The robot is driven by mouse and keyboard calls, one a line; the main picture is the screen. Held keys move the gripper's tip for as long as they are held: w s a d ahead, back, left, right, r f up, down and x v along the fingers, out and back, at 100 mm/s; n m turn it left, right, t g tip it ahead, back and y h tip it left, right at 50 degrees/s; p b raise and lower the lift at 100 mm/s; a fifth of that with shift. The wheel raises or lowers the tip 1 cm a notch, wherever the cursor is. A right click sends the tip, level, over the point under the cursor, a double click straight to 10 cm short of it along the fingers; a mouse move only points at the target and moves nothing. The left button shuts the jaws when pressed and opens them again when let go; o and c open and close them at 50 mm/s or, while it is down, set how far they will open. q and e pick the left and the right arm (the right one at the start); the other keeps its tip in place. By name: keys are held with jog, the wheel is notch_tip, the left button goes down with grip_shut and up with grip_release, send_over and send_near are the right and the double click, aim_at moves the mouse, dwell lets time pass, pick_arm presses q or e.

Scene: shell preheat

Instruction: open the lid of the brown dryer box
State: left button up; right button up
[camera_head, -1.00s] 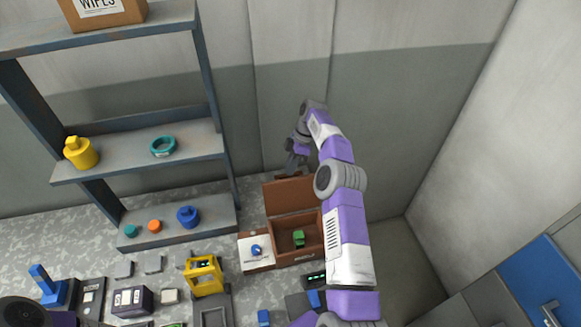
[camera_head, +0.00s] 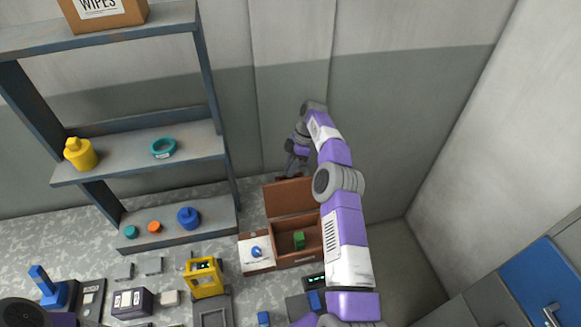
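The brown dryer box (camera_head: 283,227) stands on the bench below the wall, with a green block (camera_head: 299,240) inside. Its brown lid (camera_head: 288,198) is raised and tilted back at the rear of the box. My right arm reaches over the right side of the box and hides part of it. My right gripper (camera_head: 291,172) is just behind and above the lid's top edge; whether it touches the lid is unclear. Its fingers are small and dark, so their opening cannot be made out. My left gripper does not show; only a dark part of mine is at the bottom left.
A white panel with a blue knob (camera_head: 256,251) adjoins the box's left side. A yellow frame device (camera_head: 204,277) stands further left. A grey shelf (camera_head: 180,231) rises at left, holding coloured parts. The wall is close behind the box.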

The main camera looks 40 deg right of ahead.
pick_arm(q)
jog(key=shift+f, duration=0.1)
pick_arm(e)
jog(key=f, duration=0.1)
jog(key=s+f, duration=0.1)
jog(key=f+g, duration=0.1)
jog(key=shift+s+a, duration=0.15)
jog(key=shift+s, duration=0.15)
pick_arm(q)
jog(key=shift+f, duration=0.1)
pick_arm(e)
jog(key=shift+w+r, duration=0.1)
jog(key=shift+r, duration=0.35)
pick_arm(q)
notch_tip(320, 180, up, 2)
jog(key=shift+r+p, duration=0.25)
jog(key=shift+p, duration=0.9)
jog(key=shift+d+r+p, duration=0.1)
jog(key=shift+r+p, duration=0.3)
pick_arm(e)
notch_tip(320, 180, up, 12)
jog(key=w+t, duration=0.1)
jog(key=shift+w, duration=0.15)
